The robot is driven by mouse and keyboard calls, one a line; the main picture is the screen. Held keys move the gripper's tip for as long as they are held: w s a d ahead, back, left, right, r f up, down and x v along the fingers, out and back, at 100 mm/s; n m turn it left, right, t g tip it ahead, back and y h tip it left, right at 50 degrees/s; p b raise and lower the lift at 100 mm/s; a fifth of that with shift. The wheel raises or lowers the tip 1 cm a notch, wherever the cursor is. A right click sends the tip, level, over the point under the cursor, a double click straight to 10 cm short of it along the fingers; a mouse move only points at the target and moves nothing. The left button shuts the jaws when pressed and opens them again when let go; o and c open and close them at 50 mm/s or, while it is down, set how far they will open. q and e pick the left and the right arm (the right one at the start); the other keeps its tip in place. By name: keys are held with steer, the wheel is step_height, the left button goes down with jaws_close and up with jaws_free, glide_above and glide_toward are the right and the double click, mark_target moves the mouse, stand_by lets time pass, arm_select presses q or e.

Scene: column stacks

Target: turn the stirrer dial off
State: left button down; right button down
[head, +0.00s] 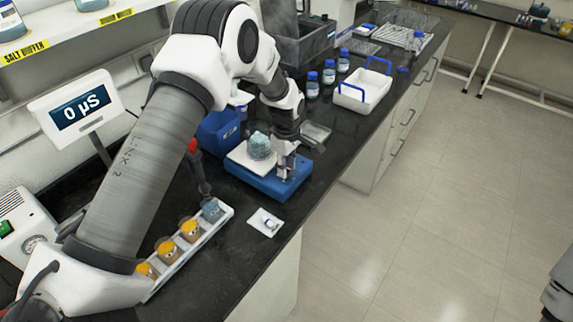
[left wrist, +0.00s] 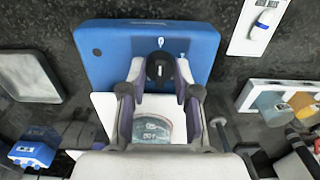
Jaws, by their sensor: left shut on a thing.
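The stirrer (head: 270,188) is a blue box with a white top plate, and a beaker (head: 259,146) of bluish contents stands on the plate. In the left wrist view the stirrer's blue body (left wrist: 110,50) fills the upper middle. Its black dial (left wrist: 159,67) sits between my fingertips, with small white marks on the blue face beside it. My left gripper (head: 287,172) reaches down at the stirrer's near right part; in the wrist view the gripper (left wrist: 160,72) is shut on the dial. The dial's exact setting is too small to read. My right gripper is out of view.
A white rack (head: 222,222) with several beakers and a small white tray (head: 264,222) lie in front of the stirrer. Blue-capped bottles (head: 312,88) and a white carrier with blue handles (head: 360,97) stand behind. A meter display (head: 80,108) is at left.

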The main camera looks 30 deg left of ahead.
arm_select(q)
steer(key=shift+s+f, duration=0.1)
stand_by(0.4)
steer(key=c, duration=0.8)
jaws_free()
steer(key=shift+c, duration=0.2)
steer(key=shift+a, duration=0.1)
step_height(320, 180, up, 12)
